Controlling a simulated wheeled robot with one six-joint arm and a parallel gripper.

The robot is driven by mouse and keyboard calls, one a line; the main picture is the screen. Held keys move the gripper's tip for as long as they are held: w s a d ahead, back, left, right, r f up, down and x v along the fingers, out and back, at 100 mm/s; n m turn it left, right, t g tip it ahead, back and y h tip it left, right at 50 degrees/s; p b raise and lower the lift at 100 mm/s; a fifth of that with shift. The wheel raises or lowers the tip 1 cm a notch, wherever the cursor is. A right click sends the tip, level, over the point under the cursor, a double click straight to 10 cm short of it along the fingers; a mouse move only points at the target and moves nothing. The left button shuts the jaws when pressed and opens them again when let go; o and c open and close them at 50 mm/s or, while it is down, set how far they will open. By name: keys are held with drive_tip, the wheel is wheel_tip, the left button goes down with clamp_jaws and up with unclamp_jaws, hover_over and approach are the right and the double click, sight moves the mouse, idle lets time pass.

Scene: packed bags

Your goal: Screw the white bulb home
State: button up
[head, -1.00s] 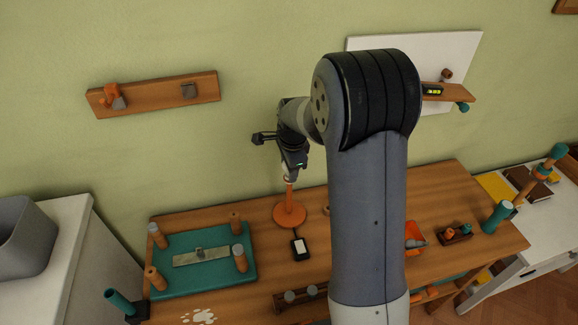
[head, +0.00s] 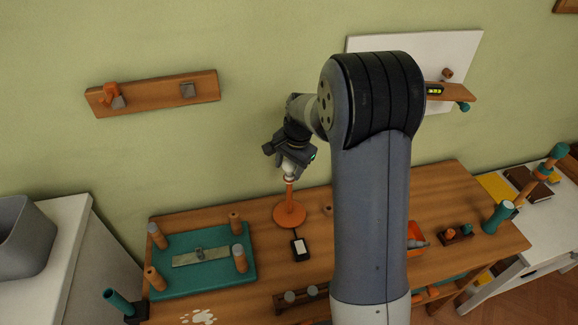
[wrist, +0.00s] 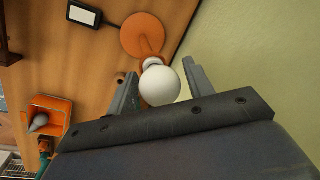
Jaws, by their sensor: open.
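The white bulb (wrist: 159,86) sits upright on top of an orange lamp stand, between my gripper's two fingers in the wrist view. A gap shows on each side of the bulb, so the fingers are apart from it. My gripper (wrist: 160,92) is open. In the head view my gripper (head: 289,163) is just above the lamp stand (head: 290,213), and the bulb (head: 290,179) shows only as a small pale patch beneath it. The stand's round base also shows in the wrist view (wrist: 143,33). The bulb's thread is hidden.
A small black device with a white face (head: 300,248) lies in front of the stand. A teal board with posts (head: 215,281) is to the left. An orange bin (head: 415,238) is to the right. The green wall (head: 230,130) is close behind.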

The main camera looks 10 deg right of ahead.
drive_tip(key=n, duration=0.4)
drive_tip(key=shift+g+y, duration=0.3)
drive_tip(key=shift+n+g, duration=0.3)
drive_tip(key=shift+n, duration=1.7)
drive_tip(key=shift+c, duration=0.6)
drive_tip(key=c, duration=0.7)
drive_tip(key=shift+m, duration=1.8)
drive_tip(key=shift+c, duration=0.3)
drive_tip(key=shift+m+t, duration=0.4)
drive_tip(key=shift+m, duration=1.3)
drive_tip(key=shift+p, duration=0.3)
